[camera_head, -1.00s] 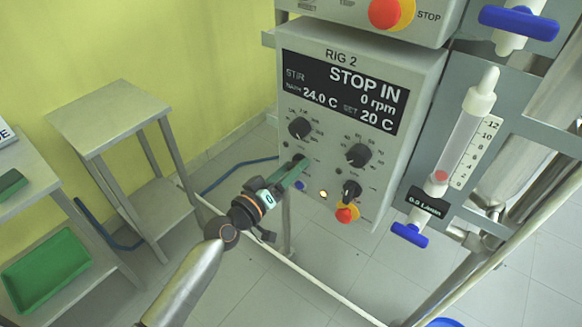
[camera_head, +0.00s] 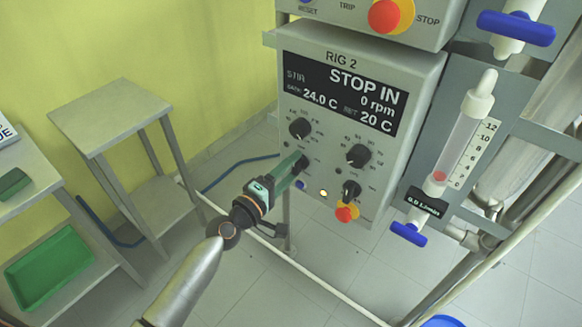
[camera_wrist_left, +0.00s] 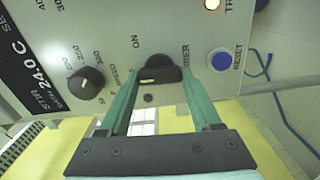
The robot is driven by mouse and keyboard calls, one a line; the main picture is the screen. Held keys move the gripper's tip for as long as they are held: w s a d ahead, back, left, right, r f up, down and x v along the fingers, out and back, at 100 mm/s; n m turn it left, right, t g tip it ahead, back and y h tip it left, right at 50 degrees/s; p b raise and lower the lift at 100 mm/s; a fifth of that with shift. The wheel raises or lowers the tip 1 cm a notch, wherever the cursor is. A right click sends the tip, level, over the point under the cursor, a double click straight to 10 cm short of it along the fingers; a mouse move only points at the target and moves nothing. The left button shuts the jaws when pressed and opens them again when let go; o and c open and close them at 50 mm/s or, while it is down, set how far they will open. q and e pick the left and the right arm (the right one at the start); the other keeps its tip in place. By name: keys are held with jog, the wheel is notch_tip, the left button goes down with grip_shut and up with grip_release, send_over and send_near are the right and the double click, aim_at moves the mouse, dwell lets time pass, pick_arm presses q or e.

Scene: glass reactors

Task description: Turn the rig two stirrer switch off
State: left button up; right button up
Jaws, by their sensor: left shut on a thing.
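The rig two control box (camera_head: 420,105) has a dark display (camera_head: 343,93) reading "STOP IN", 0 rpm, 24.0 C and set 20 C. My left gripper (camera_head: 296,164) reaches the lower left of its front panel. In the left wrist view the stirrer switch (camera_wrist_left: 160,70), a black knob with a pale mark, sits between the two green fingers of the gripper (camera_wrist_left: 160,80), which is shut on it. The pale mark lies crosswise between the fingers; "ON" is printed beside the knob. In the head view the fingers mostly cover this switch. My right gripper is out of view.
A flowmeter (camera_head: 462,130) with a blue valve stands right. A small table (camera_head: 110,110) stands left.

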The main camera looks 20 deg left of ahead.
pick_arm(q)
jog(key=shift+n, duration=0.5)
jog(key=o, duration=1.4)
jog(key=b+v, duration=0.2)
jog(key=v, duration=1)
jog(key=shift+s+a, duration=0.1)
jog(key=shift+s, duration=0.1)
